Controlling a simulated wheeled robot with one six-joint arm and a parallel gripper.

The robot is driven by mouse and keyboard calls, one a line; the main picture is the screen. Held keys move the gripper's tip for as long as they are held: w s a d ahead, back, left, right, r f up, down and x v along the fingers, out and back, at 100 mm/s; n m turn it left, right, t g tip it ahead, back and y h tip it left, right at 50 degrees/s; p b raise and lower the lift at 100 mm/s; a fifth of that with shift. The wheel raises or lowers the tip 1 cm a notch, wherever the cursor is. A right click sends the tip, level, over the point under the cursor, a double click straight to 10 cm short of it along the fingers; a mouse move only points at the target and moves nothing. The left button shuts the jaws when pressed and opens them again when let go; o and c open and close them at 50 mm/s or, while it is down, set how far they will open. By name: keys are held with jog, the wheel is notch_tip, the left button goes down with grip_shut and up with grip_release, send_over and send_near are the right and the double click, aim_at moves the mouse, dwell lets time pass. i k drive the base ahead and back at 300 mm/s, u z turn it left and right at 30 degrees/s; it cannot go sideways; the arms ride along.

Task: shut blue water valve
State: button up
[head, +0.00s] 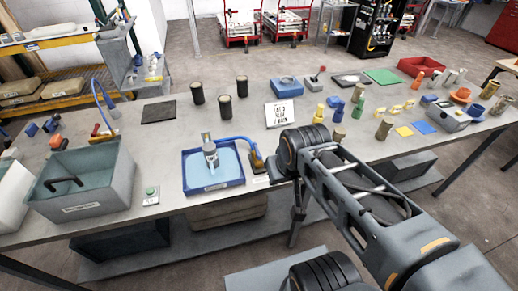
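No part is clearly marked as the blue water valve. A curved blue pipe (98,100) rises at the left behind the grey basin (118,190), with a small red part near its foot. A second blue pipe (236,140) arches from a metal cylinder (210,154) in the blue tray (215,186) to a brownish-yellow block (257,161) on its right. Which of these has the valve, and whether it is open, I cannot tell. My arm reaches in from the lower right over the table's front edge. I make out no gripper fingers.
A green button box (151,195) stands between basin and tray. Several coloured bottles, blocks and bowls crowd the table's right side. A dark mat (158,112) lies at the back left.

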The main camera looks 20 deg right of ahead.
aim_at(259, 157)
jog(key=z, duration=0.5)
jog(key=k, duration=0.95)
jog(key=u, duration=0.9)
jog(key=i, duration=1.25)
jog(key=z, duration=0.15)
